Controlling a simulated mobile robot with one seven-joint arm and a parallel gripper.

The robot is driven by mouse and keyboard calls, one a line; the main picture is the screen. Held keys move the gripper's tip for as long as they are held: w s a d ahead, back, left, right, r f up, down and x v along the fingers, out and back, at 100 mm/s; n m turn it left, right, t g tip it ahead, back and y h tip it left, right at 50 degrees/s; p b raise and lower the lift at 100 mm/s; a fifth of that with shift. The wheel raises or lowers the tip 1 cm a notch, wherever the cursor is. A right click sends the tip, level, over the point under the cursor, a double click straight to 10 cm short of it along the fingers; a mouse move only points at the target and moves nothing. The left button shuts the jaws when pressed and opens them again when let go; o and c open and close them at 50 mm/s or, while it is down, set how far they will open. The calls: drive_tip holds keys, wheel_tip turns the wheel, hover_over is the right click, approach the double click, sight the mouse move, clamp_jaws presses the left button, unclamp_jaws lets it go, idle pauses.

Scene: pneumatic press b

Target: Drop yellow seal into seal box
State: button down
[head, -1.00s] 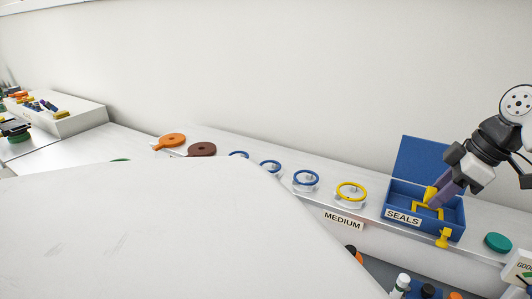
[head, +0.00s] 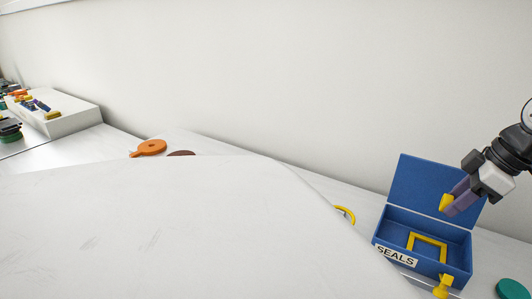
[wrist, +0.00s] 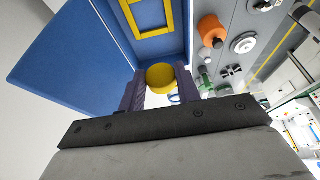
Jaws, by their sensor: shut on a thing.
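The blue seal box (head: 392,236), labelled SEALS, stands on the shelf at the right of the head view with its lid (head: 425,190) raised. A yellow square frame (head: 430,238) shows inside it. My gripper (head: 455,204) is above the box, in front of the lid in the picture. It is shut on a yellow piece, seemingly the yellow seal (head: 446,203). In the wrist view the seal (wrist: 160,76) sits between the purple-grey fingers and looks round. The box's lid (wrist: 70,60) and the yellow frame (wrist: 155,33) also show there. The seal's far side is hidden.
A yellow latch (head: 443,284) sticks out at the box's front. A teal disc (head: 512,288) lies right of the box. Part of a yellow ring (head: 345,214) shows beyond a large white surface (head: 180,220) that hides much of the shelf.

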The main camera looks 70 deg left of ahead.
drive_tip(key=shift+f+b, duration=2)
drive_tip(key=shift+f, duration=0.1)
drive_tip(key=c, duration=0.9)
unclamp_jaws()
drive_tip(key=shift+w, duration=0.1)
drive_tip(key=v, duration=1.3)
drive_tip(key=shift+w+d+r, duration=0.1)
drive_tip(key=shift+r, duration=0.3)
drive_tip(key=shift+f, duration=0.1)
